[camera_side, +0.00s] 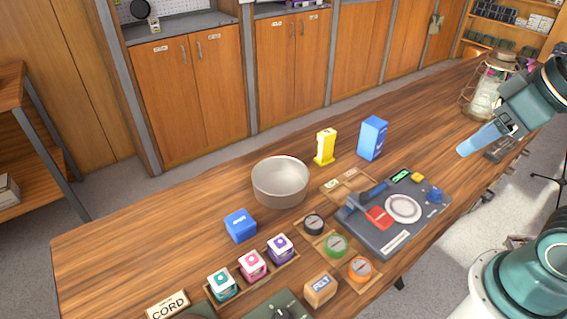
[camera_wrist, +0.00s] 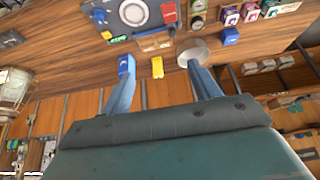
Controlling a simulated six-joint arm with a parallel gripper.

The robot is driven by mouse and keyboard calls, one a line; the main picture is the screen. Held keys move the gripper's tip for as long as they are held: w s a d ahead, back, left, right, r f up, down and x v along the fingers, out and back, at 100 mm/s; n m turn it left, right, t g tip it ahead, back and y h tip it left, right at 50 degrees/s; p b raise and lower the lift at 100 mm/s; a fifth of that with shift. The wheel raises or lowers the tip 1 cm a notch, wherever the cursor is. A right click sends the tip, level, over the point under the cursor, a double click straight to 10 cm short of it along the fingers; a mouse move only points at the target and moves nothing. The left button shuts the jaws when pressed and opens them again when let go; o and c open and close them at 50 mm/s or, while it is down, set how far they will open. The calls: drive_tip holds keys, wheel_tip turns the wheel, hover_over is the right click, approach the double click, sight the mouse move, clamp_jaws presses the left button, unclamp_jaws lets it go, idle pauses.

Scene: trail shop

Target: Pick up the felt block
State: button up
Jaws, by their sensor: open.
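The felt block (camera_side: 320,289) is a small tan block with a white label, standing near the front edge of the wooden table in the side view. I cannot make it out in the wrist view. My gripper (camera_side: 468,148) is up at the right of the side view, over the table's far right part, well away from the block. In the wrist view its two blue fingers (camera_wrist: 164,83) stand wide apart with nothing between them.
A metal bowl (camera_side: 281,182), yellow box (camera_side: 325,146), tall blue box (camera_side: 372,138) and blue block (camera_side: 240,225) stand mid-table. A grey device (camera_side: 398,243), round tins (camera_side: 336,246) and a cube tray (camera_side: 291,262) are near the block. A glass lantern (camera_side: 486,92) is beside my gripper.

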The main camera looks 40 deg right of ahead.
drive_tip(key=m+g+y, duration=0.5)
drive_tip(key=m+g, duration=0.1)
drive_tip(key=m, duration=1.2)
approach(322, 285)
drive_tip(key=shift+s+d+r, duration=0.15)
drive_tip(key=shift+r, duration=0.7)
drive_tip(key=shift+h, duration=0.3)
drive_tip(key=shift+x, duration=3.9)
drive_tip(key=shift+f, duration=0.35)
drive_tip(key=shift+a+f, duration=0.1)
drive_tip(key=shift+a, duration=0.1)
